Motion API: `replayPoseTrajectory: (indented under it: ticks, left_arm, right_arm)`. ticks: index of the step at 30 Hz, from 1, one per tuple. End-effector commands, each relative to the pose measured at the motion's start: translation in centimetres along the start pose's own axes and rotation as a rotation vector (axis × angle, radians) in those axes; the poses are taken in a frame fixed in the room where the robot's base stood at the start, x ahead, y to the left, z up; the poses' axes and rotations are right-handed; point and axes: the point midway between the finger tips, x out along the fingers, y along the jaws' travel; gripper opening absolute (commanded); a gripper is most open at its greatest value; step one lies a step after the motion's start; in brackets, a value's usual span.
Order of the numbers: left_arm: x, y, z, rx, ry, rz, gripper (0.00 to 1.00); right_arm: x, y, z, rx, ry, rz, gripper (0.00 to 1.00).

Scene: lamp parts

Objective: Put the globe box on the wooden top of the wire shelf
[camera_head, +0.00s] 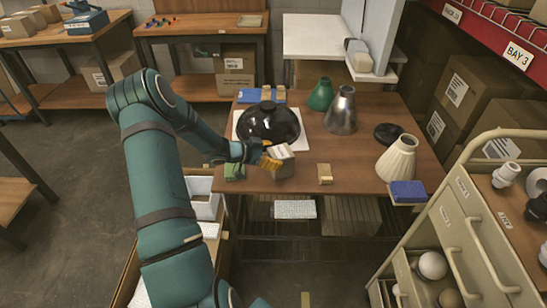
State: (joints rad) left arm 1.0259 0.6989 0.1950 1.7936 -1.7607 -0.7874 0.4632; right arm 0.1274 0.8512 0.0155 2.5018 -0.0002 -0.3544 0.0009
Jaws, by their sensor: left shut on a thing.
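My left gripper (271,163), with yellow fingers, is shut on a small grey-white box (284,156), which I take to be the globe box. The box is slightly tilted at the front edge of a wooden top (352,177), in front of a shiny black dome. Whether its underside touches the wood is not clear. The wooden top covers a stand with wire shelving (262,258) below. Two small yellowish tips at the bottom edge may belong to my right gripper (283,300); its state is unclear.
The top also holds the black dome (268,122), green (321,94), metal (341,110) and cream (398,158) shades, a small tan box (324,173) and a blue box (407,192). A beige cart (470,235) stands at right. Bare wood lies around the small tan box.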

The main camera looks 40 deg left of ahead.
Motion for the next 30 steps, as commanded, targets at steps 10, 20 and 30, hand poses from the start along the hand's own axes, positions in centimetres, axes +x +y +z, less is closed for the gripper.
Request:
replayPoseTrajectory:
  ticks: [10, 20, 30]
  left_arm:
    - [0.1, 0.0, 0.1, 0.001, -0.001, -0.001, 0.86]
    - [0.0, 0.0, 0.0, 0.001, -0.001, -0.001, 1.0]
    - [-4.6, -0.1, -0.3, 0.001, -0.004, -0.005, 1.0]
  right_arm:
    - [0.0, 0.0, 0.0, 0.0, 0.001, 0.0, 0.33]
    - [0.0, 0.0, 0.0, 0.0, 0.0, 0.0, 0.33]
    - [-1.1, -0.4, 0.1, 0.001, -0.004, 0.0, 0.33]
